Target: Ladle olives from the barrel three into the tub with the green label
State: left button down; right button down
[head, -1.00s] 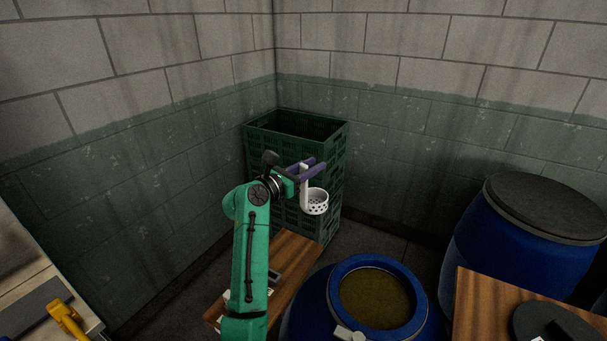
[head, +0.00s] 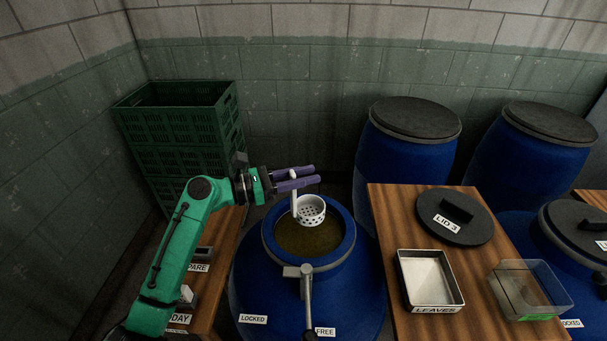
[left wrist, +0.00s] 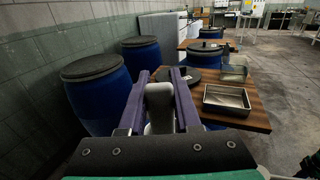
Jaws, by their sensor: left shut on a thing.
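My left gripper (head: 302,177) is shut on the handle of a white perforated ladle (head: 311,212). The ladle's cup hangs over the open mouth of a blue barrel (head: 352,287), whose contents (head: 300,240) look murky brown-green. I cannot tell whether the cup touches the liquid or holds olives. In the left wrist view the ladle's handle (left wrist: 159,108) stands between the two purple fingers. A clear tub (head: 530,290) with a green label stands on the wooden table at the right. A dark lid marked LID 3 (head: 456,216) lies on the same table.
A lever is on the open barrel's front, by LOCKED and FREE labels. Green crates (head: 185,130) are stacked behind left. Lidded blue barrels (head: 405,150) stand behind and at the right.

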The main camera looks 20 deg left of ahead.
aim_at(304, 209)
pick_arm(q)
jog(key=shift+f+b, duration=3.45)
jog(key=shift+f, duration=2.1)
notch_tip(304, 209, up, 12)
jog(key=p, duration=1.4)
jog(key=shift+r, duration=0.25)
